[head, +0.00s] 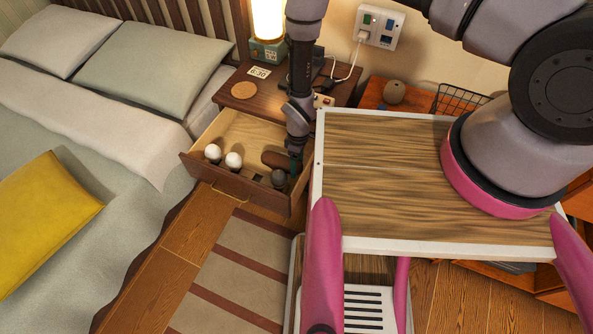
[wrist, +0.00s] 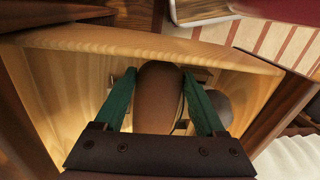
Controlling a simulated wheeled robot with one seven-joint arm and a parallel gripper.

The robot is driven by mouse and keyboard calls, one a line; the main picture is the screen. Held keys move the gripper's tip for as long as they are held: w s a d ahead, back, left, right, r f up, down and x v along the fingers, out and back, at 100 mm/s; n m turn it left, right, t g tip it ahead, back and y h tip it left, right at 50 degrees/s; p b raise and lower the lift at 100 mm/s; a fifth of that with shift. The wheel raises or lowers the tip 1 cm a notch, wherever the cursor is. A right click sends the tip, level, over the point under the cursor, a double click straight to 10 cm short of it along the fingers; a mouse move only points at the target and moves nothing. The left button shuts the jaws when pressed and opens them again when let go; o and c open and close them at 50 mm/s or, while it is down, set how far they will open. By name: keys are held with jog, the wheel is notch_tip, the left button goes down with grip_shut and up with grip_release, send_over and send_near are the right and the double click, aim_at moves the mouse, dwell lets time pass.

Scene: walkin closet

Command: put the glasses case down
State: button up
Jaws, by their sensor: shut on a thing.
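The glasses case (wrist: 158,95) is a smooth brown rounded case. In the wrist view it sits between the two green fingers of my gripper (wrist: 158,100), which is shut on it. In the head view the case (head: 275,160) shows at the right part of the open nightstand drawer (head: 215,182), and my gripper (head: 295,165) reaches down into the drawer there. The case is inside the drawer's walls; I cannot tell whether it touches the drawer floor. My fingers are partly hidden by the wrist in the head view.
Two white balls (head: 233,160) and a dark round thing (head: 279,178) lie in the drawer. The left back of the drawer floor is bare. A bed stands at left.

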jog(key=shift+f, duration=2.15)
jog(key=shift+f, duration=0.15)
jog(key=o, duration=1.3)
jog(key=r, duration=0.4)
jog(key=w+r, duration=0.1)
jog(key=r, duration=0.7)
jog(key=shift+w+d+r, duration=0.1)
jog(key=shift+w, duration=0.15)
